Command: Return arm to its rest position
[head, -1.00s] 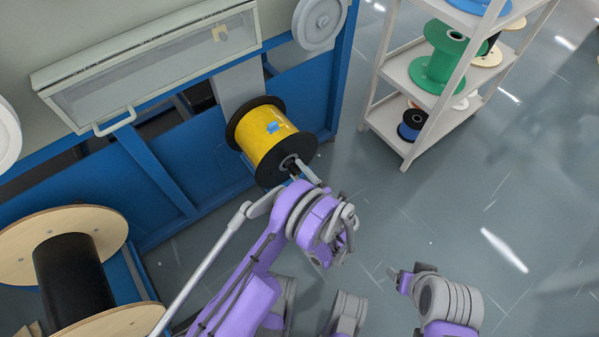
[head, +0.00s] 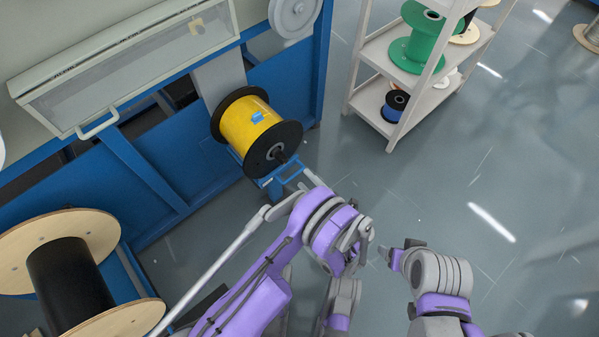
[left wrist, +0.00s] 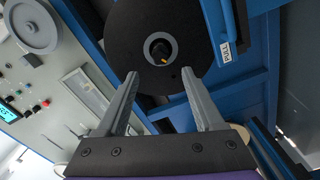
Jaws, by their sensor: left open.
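My left gripper (head: 303,178) is open and empty, just below and to the right of the yellow cable spool (head: 250,122) in the head view. In the left wrist view, the two grey fingers of this gripper (left wrist: 159,73) stand wide apart. The spool's black end flange (left wrist: 125,35) and hub lie beyond them, apart from the fingertips. The spool has black flanges and a blue label and sits at a blue stand (head: 272,188) beside the machine. My right gripper (head: 390,255) shows small at the lower right, over the floor; its fingers are unclear.
The blue and grey machine (head: 160,170) fills the left. A wooden-flanged spool (head: 60,222) with a black core stands at the lower left. A white shelf (head: 385,50) with green and blue spools stands at the upper right.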

